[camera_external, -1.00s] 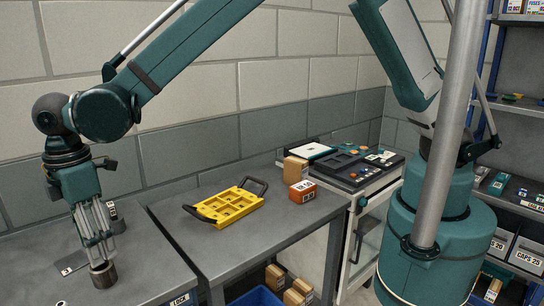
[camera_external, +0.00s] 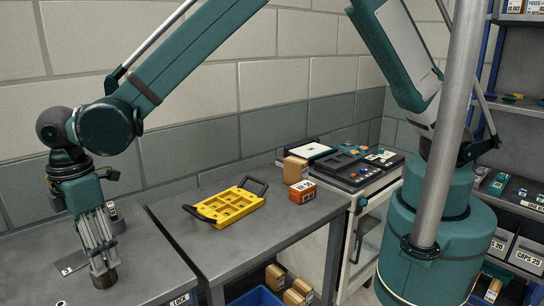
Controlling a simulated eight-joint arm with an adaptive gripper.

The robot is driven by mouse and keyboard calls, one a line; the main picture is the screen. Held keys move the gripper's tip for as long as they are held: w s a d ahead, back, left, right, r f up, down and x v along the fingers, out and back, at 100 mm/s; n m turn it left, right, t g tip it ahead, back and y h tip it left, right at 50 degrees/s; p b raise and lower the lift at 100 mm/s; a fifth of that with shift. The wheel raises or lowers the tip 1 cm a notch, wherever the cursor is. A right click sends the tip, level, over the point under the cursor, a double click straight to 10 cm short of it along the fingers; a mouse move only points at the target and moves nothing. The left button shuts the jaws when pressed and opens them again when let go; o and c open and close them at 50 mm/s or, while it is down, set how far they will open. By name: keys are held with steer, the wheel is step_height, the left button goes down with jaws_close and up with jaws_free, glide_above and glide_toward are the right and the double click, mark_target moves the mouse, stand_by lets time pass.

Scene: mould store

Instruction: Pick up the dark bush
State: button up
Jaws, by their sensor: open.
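The dark bush (camera_external: 106,279) is a short dark grey-brown cylinder. It stands on the left grey worktop in the external view. My gripper (camera_external: 101,266) points down at it from above, with its long pale fingers at the top of the bush. The fingers are open and hide the upper part of the bush. I cannot tell whether they touch it.
A dark item (camera_external: 116,217) stands behind my gripper, and a small labelled plate (camera_external: 70,264) lies to its left. On the right bench are a yellow tray with black handles (camera_external: 229,206), an orange box (camera_external: 302,191) and a cardboard box (camera_external: 295,169).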

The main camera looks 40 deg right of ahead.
steer(key=shift+a+f, duration=0.1)
steer(key=shift+f, duration=2.5)
steer(key=c, duration=1.2)
steer(key=shift+r, duration=0.15)
steer(key=shift+r, duration=4.9)
